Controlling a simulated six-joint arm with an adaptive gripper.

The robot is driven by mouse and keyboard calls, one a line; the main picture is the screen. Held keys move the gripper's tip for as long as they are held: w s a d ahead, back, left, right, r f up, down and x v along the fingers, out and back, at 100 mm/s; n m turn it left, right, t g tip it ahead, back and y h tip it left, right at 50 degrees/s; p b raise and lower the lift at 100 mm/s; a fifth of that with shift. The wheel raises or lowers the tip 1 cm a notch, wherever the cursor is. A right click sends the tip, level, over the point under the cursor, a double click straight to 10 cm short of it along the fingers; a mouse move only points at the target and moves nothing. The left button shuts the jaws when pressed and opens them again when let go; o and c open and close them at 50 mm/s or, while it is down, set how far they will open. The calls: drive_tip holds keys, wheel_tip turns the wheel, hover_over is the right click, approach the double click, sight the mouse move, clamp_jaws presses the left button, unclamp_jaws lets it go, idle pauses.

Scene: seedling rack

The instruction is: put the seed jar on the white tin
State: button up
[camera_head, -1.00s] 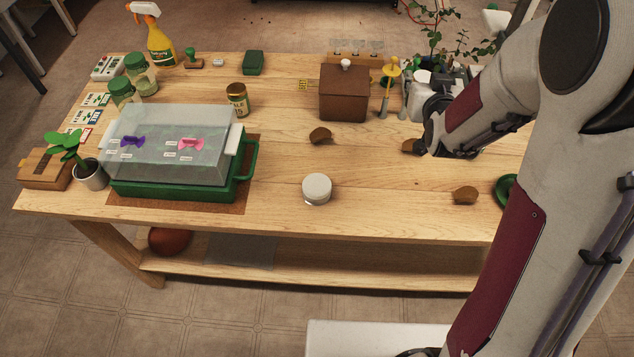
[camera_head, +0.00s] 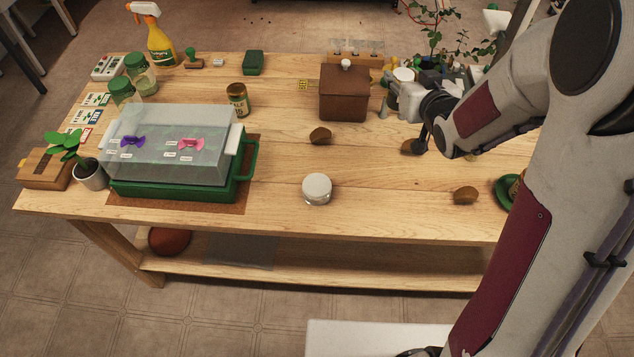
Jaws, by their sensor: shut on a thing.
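The white tin (camera_head: 317,190), round with a pale lid, stands on the front middle of the bench with nothing on top. My gripper (camera_head: 392,88) is at the back right, just right of the brown box. It is shut on a small white-topped thing (camera_head: 403,74), apparently a jar, largely hidden by the fingers and wrist; I cannot read a label, so I cannot be sure it is the seed jar.
The brown box (camera_head: 343,92) with a white knob stands left of my gripper. Brown lumps lie on the bench, one (camera_head: 320,135) behind the tin and another (camera_head: 465,195) at its right. A clear-lidded green propagator (camera_head: 248,172) fills the left. Wood around the tin is clear.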

drive_tip(key=shift+a+r+n+y, duration=0.1)
drive_tip(key=shift+a+n+y, duration=0.2)
drive_tip(key=shift+a+y, duration=0.15)
drive_tip(key=s+a+f+n+g+y, duration=0.1)
drive_tip(key=s+a+n+g+y, duration=0.7)
drive_tip(key=s+a, duration=0.7)
drive_tip(key=a+n, duration=0.1)
drive_tip(key=n, duration=0.1)
drive_tip(key=shift+s+a+f+n+y, duration=0.2)
drive_tip(key=shift+s+a+n+y, duration=0.05)
drive_tip(key=shift+s+n+y, duration=0.1)
drive_tip(key=shift+w, duration=0.1)
drive_tip(key=shift+f, duration=2.9)
drive_tip(key=shift+f, duration=2.1)
drive_tip(key=shift+f, duration=0.1)
